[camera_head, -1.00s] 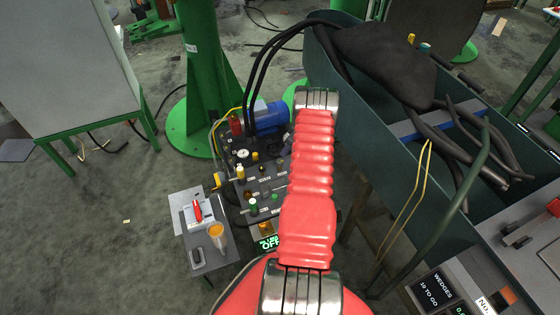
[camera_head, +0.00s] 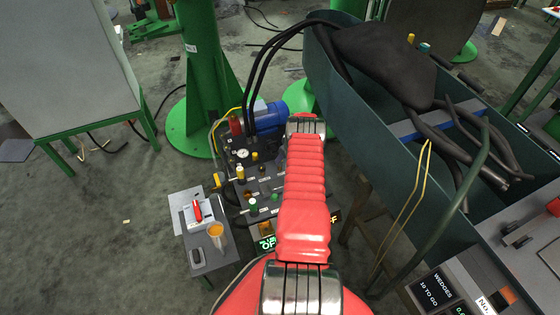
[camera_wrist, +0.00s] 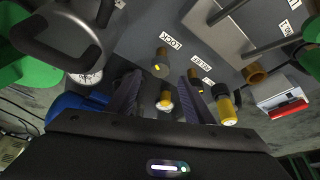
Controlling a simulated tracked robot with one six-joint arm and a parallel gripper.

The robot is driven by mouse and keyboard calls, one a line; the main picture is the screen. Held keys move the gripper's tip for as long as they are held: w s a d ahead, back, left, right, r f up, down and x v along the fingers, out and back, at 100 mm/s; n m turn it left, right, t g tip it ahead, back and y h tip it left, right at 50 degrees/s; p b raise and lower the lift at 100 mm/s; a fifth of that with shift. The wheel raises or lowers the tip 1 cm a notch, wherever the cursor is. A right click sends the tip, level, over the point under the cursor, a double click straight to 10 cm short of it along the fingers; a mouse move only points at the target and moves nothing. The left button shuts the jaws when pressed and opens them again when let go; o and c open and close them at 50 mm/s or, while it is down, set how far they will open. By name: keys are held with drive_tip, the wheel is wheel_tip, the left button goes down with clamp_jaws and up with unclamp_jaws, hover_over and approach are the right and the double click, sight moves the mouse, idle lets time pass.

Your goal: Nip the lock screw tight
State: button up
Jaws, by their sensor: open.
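The lock screw (camera_wrist: 160,62) is most likely the brass-coloured knob beside the label reading LOCK (camera_wrist: 171,43) in the wrist view. My gripper (camera_wrist: 162,84) is open, its two dark ribbed fingers pointing at the panel, with the lock screw just beyond the fingertips. A second brass-coloured knob (camera_wrist: 165,101) shows between the fingers, with nothing visibly gripped. The control panel (camera_head: 238,190) is also in the head view, where my red-sleeved arm hides my gripper and part of the panel.
A larger yellow-tipped handle (camera_wrist: 228,108) and a RELIEF label (camera_wrist: 202,62) lie right of the fingers. A gauge (camera_wrist: 85,77) is at left. A side tray (camera_head: 186,222) holds a red-handled tool (camera_head: 197,210). A dark green trough (camera_head: 345,115) with black hoses stands close right of my arm.

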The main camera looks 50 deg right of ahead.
drive_tip(key=shift+x, duration=2.55)
drive_tip(key=shift+c, duration=0.4)
drive_tip(key=shift+a, duration=0.1)
drive_tip(key=c, duration=1)
drive_tip(key=shift+o, duration=0.2)
